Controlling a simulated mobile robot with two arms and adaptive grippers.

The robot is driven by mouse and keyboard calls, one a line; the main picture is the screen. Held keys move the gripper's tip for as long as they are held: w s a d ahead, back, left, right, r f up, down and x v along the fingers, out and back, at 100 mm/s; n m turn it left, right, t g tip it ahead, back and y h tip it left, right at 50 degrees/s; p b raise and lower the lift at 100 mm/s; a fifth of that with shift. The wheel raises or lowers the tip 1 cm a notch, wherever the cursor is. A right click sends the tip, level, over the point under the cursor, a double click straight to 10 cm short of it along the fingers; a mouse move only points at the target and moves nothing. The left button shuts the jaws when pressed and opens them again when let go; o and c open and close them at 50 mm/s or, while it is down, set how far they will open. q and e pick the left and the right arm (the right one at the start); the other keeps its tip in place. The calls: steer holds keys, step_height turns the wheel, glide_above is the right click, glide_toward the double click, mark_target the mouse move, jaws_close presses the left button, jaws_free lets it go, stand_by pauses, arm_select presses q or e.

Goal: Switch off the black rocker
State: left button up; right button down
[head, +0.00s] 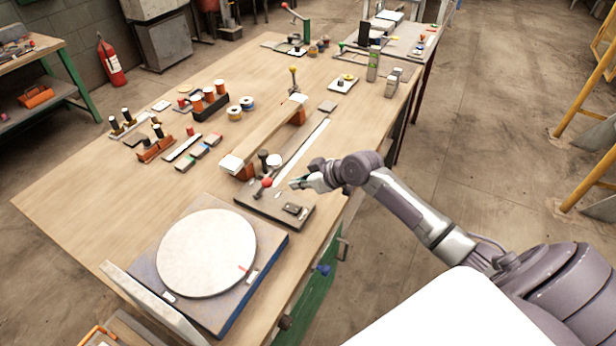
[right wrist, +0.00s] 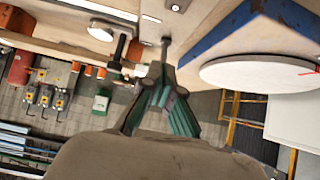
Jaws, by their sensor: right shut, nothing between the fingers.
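A small black rocker (head: 293,208) sits on the near end of a dark grey plate (head: 270,204) at the right edge of the workbench. From the head view I cannot tell which way it is tipped. My right gripper (head: 297,184) is shut and empty, just above and behind the rocker, apart from it. In the right wrist view my shut right gripper (right wrist: 164,88) points toward the bench, and I cannot make out the rocker there. My left gripper is not in view.
A lever with a red ball knob (head: 267,182) stands on the same plate, close left of the gripper. A white round turntable (head: 206,252) on a blue-edged base lies nearer. A long wooden beam (head: 265,132) stands behind. Several spools and small blocks lie at left.

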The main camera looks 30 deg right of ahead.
steer(key=s+r, duration=0.1)
steer(key=s+d+r, duration=0.1)
steer(key=r, duration=0.1)
steer(key=shift+s+r, duration=0.1)
steer(key=shift+r, duration=0.15)
steer(key=shift+f, duration=0.1)
